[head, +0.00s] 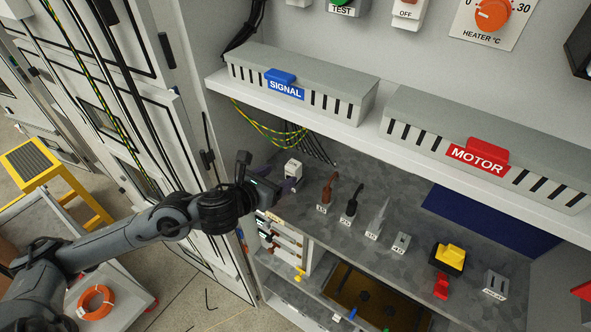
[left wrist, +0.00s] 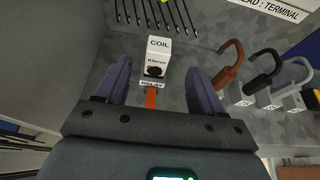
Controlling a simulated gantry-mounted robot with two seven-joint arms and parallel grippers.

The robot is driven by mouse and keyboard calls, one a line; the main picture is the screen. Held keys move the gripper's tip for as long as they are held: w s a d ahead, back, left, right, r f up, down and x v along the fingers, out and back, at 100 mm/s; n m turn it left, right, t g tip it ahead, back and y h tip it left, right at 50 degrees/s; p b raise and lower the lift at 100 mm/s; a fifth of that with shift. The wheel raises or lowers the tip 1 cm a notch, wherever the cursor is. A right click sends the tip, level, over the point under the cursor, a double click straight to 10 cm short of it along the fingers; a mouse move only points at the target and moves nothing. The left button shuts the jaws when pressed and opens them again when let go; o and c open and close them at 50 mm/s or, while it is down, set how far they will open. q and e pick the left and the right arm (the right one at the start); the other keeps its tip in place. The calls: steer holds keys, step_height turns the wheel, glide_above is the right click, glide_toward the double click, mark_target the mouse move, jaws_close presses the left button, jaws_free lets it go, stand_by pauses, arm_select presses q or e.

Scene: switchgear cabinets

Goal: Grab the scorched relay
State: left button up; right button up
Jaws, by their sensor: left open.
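A small RELAY label (left wrist: 152,85) lies in front of the block. My right gripper is not in view.
A row of cable pieces on numbered stands, including a brown hook (head: 328,190) and a black hook (head: 352,200), is right of the relay. A yellow-and-black switch (head: 449,257) stands farther right. The SIGNAL duct (head: 300,82) and its ledge overhang the shelf.

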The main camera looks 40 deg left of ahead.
mark_target(290, 169)
arm_select(q)
steer(key=shift+w+a+f, duration=0.1)
steer(key=shift+w+f, duration=0.1)
steer(key=shift+w, duration=0.4)
steer(key=shift+w+f, duration=0.25)
steer(key=shift+w, duration=0.35)
steer(key=shift+p+x, duration=0.85)
steer(key=shift+x, duration=1.5)
steer(key=shift+w+a+f, duration=0.15)
steer(key=shift+w, duration=0.25)
steer(key=c, duration=1.1)
